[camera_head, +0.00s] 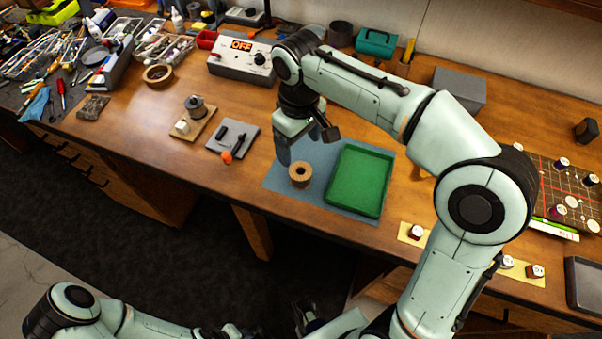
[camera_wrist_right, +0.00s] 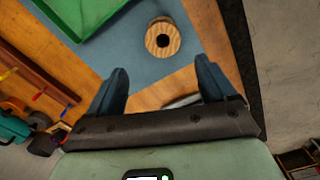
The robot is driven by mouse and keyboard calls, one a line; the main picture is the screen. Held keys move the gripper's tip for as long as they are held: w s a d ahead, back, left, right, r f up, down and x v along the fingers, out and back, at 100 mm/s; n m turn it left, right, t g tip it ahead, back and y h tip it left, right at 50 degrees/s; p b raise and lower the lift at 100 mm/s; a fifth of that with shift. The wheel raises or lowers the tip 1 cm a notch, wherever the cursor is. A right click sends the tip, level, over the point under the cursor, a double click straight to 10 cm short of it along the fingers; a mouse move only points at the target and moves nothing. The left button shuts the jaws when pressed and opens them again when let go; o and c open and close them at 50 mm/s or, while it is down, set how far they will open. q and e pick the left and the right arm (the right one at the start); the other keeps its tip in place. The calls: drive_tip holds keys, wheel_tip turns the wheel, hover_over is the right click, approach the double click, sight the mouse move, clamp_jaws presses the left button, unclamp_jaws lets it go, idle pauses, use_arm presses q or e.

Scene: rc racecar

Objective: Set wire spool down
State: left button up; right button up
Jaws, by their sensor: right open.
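A light wooden wire spool (camera_head: 300,174) with a dark centre hole stands upright on the blue-grey mat (camera_head: 283,187), just left of the green tray (camera_head: 361,180). My right gripper (camera_head: 284,152) is open and empty, behind and slightly left of the spool in the head view. In the right wrist view the spool (camera_wrist_right: 163,39) lies beyond the two open fingertips (camera_wrist_right: 161,72), apart from them. My left arm (camera_head: 120,318) runs along the bottom edge; dark parts near bottom centre may be its gripper, too unclear to read.
Left of the mat are a grey plate (camera_head: 232,138) with an orange item and a wooden board (camera_head: 193,122) holding a grey spool. A control box reading OFF (camera_head: 242,62) stands behind. A yellow strip and a game-like board lie right. Bare table lies left of the mat.

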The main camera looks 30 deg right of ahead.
hover_over(301, 172)
wheel_tip(301, 172, down, 5)
drive_tip(key=shift+a+r+b, duration=0.1)
drive_tip(key=shift+r+b, duration=0.05)
drive_tip(key=shift+b, duration=0.2)
drive_tip(key=f, duration=0.2)
drive_tip(key=s+f, duration=0.1)
drive_tip(key=f, duration=0.1)
drive_tip(key=shift+a+f+b, duration=0.1)
drive_tip(key=shift+a+b, duration=0.05)
drive_tip(key=shift+b, duration=0.25)
drive_tip(key=shift+f, duration=0.5)
drive_tip(key=shift+r, duration=0.1)
drive_tip(key=c, duration=1.2)
